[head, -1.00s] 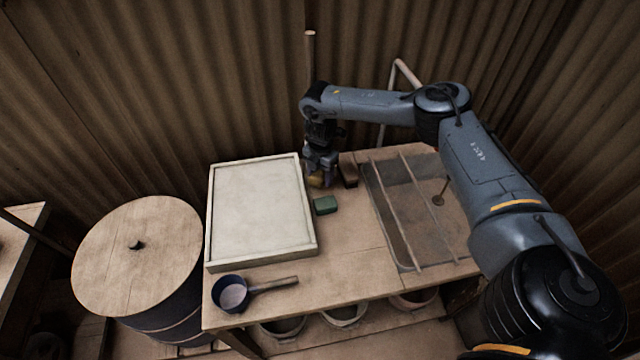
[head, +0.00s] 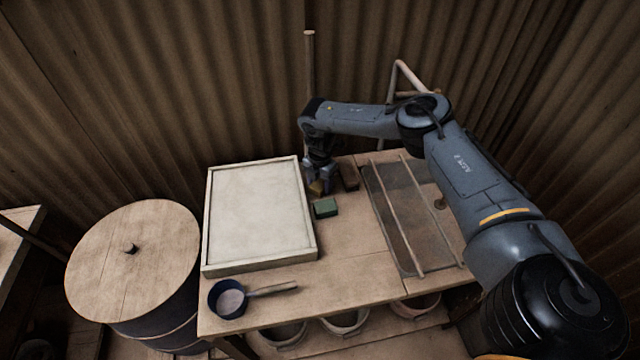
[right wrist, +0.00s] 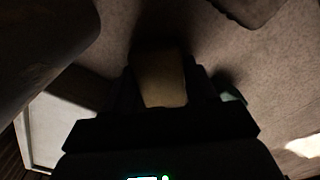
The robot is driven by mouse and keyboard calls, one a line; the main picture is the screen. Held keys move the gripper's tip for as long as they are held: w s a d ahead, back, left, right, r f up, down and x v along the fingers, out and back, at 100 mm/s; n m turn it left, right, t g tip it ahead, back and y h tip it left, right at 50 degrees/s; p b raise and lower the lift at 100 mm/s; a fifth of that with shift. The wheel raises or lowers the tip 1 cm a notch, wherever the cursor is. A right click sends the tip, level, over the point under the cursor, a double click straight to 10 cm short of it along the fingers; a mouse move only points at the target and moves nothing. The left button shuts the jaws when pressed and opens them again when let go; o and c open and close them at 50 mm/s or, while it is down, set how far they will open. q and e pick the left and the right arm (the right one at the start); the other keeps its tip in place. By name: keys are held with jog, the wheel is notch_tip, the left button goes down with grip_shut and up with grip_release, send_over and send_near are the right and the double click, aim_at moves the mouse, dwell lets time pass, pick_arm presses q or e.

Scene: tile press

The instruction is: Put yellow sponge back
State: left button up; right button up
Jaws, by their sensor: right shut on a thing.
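The yellow sponge (head: 316,188) is at the back of the wooden table, between the white framed tray and a brown block. My right gripper (head: 318,182) points down and is shut on it. In the right wrist view the sponge (right wrist: 161,78) shows as a dull yellow block between the dark fingers. It is low over the tabletop; I cannot tell whether it touches the wood. A green sponge (head: 325,208) lies just in front of it. My left gripper is not in view.
The white framed tray (head: 207,225) fills the table's left part. The brown block (head: 349,177) stands close on the right, then a sunken basin with rails (head: 408,215). A blue pan (head: 229,299) lies at the front left. A lidded barrel (head: 130,275) stands left. The table's front middle is clear.

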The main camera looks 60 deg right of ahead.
aim_at(320, 183)
jog(key=o, duration=1.2)
jog(key=shift+f, duration=0.15)
jog(key=shift+r, duration=0.5)
notch_tip(320, 183, up, 10)
jog(key=p, duration=0.3)
jog(key=shift+f, duration=0.25)
jog(key=shift+r+p, duration=0.4)
jog(key=shift+r, duration=0.55)
